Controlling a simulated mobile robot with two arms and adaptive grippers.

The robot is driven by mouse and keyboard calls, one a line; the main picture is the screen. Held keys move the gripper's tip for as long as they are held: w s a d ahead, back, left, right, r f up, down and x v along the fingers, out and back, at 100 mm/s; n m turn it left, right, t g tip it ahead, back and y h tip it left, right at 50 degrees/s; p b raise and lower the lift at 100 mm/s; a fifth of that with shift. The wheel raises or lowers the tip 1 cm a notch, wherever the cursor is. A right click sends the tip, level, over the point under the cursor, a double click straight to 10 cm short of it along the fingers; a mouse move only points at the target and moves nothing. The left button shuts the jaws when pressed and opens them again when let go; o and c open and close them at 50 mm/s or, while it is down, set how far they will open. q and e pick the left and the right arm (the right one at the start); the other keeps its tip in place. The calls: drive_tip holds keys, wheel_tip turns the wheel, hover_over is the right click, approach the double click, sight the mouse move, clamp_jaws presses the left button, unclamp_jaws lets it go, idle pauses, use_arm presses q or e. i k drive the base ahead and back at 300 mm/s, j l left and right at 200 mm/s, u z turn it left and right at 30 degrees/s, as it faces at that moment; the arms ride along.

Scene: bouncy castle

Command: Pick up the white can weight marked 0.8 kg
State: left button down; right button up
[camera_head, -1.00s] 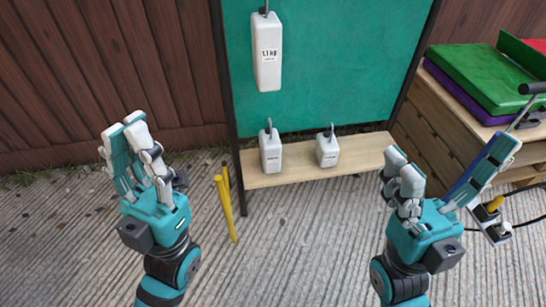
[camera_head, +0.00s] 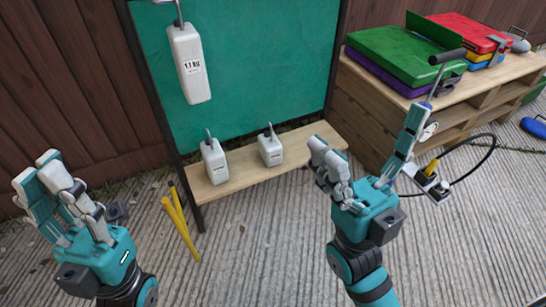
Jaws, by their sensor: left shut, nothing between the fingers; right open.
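Two white can weights with hooks stand on the wooden shelf (camera_head: 236,181): a left one (camera_head: 214,162) and a right one (camera_head: 270,150). Their labels are too small to read. A larger white weight (camera_head: 188,64) hangs above against the green board, with a label that seems to read 1.1 kg. I cannot tell which one is marked 0.8 kg. My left gripper (camera_head: 48,178) is shut and empty at the left, well apart from the shelf. My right gripper (camera_head: 372,138) is open and empty, in front and to the right of the right shelf weight.
The green board (camera_head: 270,65) stands behind the shelf. Yellow poles (camera_head: 181,228) lean at the shelf's left end. A wooden pallet table (camera_head: 385,115) at the right bears folded green, purple and red items (camera_head: 405,50). A black cable curves near my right gripper. The foreground ground is open.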

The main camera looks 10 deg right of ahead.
sight(214, 157)
drive_tip(key=i+l, duration=0.15)
drive_tip(key=l, duration=0.25)
drive_tip(key=i+l, duration=0.15)
drive_tip(key=l, duration=0.25)
drive_tip(key=i+l, duration=0.1)
drive_tip(key=l, duration=0.35)
drive_tip(key=i+l, duration=0.15)
drive_tip(key=l, duration=0.25)
